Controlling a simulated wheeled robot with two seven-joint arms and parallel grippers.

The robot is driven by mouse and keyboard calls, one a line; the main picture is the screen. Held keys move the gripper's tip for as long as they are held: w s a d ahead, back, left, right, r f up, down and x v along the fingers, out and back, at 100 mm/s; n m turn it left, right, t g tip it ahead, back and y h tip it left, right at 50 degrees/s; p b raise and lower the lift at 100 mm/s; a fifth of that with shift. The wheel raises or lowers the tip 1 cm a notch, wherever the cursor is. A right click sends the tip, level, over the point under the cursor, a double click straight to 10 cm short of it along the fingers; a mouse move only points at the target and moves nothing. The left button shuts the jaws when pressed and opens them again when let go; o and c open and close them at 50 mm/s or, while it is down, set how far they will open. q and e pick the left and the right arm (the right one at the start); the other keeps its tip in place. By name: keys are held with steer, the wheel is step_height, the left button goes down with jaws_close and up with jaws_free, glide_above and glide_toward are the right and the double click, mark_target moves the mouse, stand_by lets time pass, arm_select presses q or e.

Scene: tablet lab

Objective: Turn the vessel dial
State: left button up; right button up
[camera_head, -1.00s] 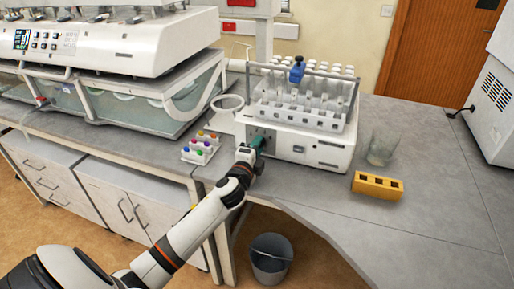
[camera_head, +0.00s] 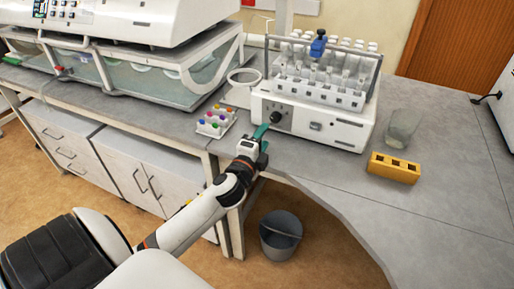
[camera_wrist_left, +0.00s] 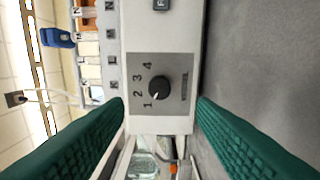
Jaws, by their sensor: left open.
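The vessel dial (camera_head: 276,117) is a round dark knob on a grey panel at the left of the white vessel unit's front. In the left wrist view the dial (camera_wrist_left: 159,87) shows face-on, with numbers 1 to 4 on its left side and its white mark on the side of 1 and 2. My left gripper (camera_head: 262,131) is open, with green fingers, just in front of and below the dial. In the wrist view its fingers (camera_wrist_left: 161,108) stand either side of the dial, apart from it. My right gripper is not in view.
The white unit (camera_head: 340,131) carries a rack of clear vessels with a blue clamp (camera_head: 318,46). A tray of coloured caps (camera_head: 215,123) lies to the left. A yellow block (camera_head: 393,168) and a glass beaker (camera_head: 400,132) stand at right. A bucket (camera_head: 280,236) is on the floor.

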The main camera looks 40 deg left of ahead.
arm_select(q)
steer(key=v, duration=0.4)
stand_by(0.4)
